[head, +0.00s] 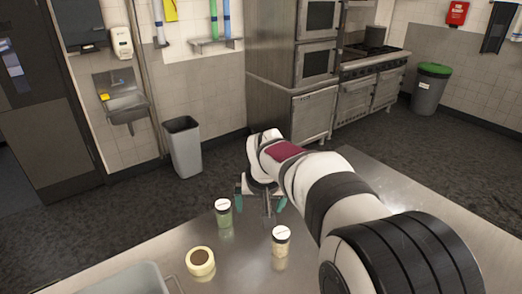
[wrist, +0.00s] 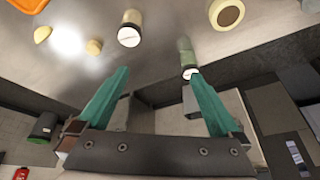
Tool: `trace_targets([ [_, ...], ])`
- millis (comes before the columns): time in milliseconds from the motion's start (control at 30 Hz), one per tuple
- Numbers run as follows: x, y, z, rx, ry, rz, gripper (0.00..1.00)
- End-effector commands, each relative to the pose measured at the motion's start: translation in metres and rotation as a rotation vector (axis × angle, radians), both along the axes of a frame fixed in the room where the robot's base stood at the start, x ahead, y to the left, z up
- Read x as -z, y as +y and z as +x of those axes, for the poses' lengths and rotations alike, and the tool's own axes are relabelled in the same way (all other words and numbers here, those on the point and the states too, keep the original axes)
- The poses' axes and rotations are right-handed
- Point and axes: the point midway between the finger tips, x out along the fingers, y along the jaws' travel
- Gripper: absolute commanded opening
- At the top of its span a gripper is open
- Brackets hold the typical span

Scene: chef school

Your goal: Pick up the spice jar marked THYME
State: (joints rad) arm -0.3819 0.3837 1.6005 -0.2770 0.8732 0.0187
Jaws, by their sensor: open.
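Two spice jars with white lids stand upright on the steel table. One has green contents (head: 223,215) and stands left of my gripper (head: 261,196) in the head view. The other has pale beige contents (head: 281,245) and stands nearer the camera, to the right. In the wrist view the green jar (wrist: 186,52) shows near the right fingertip, and the pale jar (wrist: 130,30) is further left. I cannot read THYME on either jar. My gripper is open, its teal fingers (wrist: 158,76) spread with nothing between them, near the table's far edge.
A round cream item with a brown centre (head: 201,262) sits on the table (head: 245,265), near a metal pan (head: 125,282) at lower left. An orange object (wrist: 28,4) and small yellowish items (wrist: 93,47) show in the wrist view. A grey bin (head: 184,150) stands on the floor beyond.

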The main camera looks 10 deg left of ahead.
Motion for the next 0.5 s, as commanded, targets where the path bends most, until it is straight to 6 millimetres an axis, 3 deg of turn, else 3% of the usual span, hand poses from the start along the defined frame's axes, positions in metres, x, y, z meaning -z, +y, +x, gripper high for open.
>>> trace_targets([
  [33,0.015,0.034,0.026,-0.071,-0.046,-0.007,1.0],
  [100,0.028,0.073,0.052,-0.146,-0.109,-0.008,1.0],
  [200,0.04,0.104,0.069,-0.204,-0.162,-0.007,1.0],
  [333,0.061,0.115,0.084,-0.219,-0.175,-0.007,1.0],
  [500,0.104,0.125,0.109,-0.217,-0.174,-0.007,1.0],
])
